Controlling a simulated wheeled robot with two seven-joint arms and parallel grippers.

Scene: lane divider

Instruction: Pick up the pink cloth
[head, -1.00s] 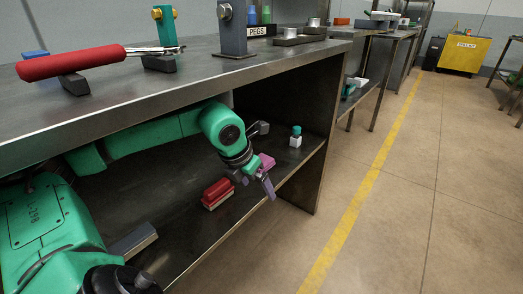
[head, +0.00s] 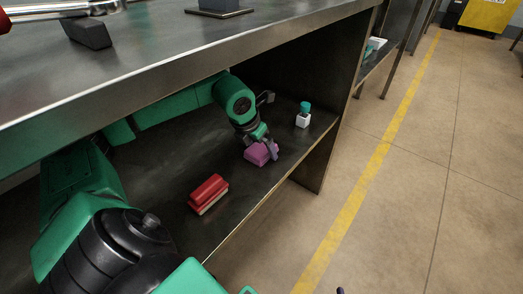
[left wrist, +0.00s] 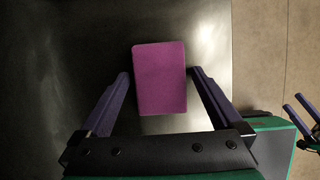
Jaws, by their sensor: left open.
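The pink cloth (head: 259,155) is a folded magenta block on the lower shelf, close to its front edge. My left gripper (head: 262,146) is open right over it, with one finger showing on the cloth's near right side. In the left wrist view the cloth (left wrist: 160,80) lies between the two open fingertips (left wrist: 160,73), with a narrow gap on each side. How far down the fingertips reach beside it is hard to tell. Two spaced fingers of my right gripper (left wrist: 298,106) show at the right edge of the left wrist view, over the floor and empty.
A red brush-like block (head: 209,192) lies on the lower shelf (head: 160,170), left of the cloth. A small white bottle with a teal cap (head: 303,116) stands behind and right. The bench top (head: 170,65) overhangs my left arm. A side panel (head: 335,120) closes the shelf's right end.

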